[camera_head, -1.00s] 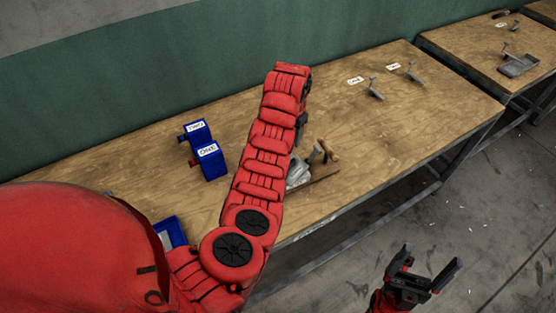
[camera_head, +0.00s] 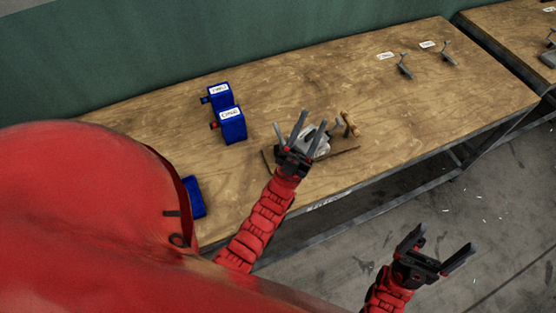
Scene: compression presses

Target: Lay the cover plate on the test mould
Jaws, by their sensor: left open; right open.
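My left gripper (camera_head: 289,122) is open, with its fingers pointing up the picture over the workbench. Just to its right, partly hidden behind it, is a light grey metal piece (camera_head: 318,142) that may be the test mould. I cannot tell the cover plate apart from it. I see nothing between the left fingers, and I cannot tell whether they touch the grey piece. My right gripper (camera_head: 446,238) is open and empty, in front of the bench over the floor.
A wooden-handled tool (camera_head: 350,123) stands beside the grey piece, with a dark thin strip (camera_head: 337,160) in front. Two labelled blue boxes (camera_head: 219,93) (camera_head: 231,126) stand further left. A blue item (camera_head: 194,197) is near the front edge. Grey brackets (camera_head: 405,67) are at the back right.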

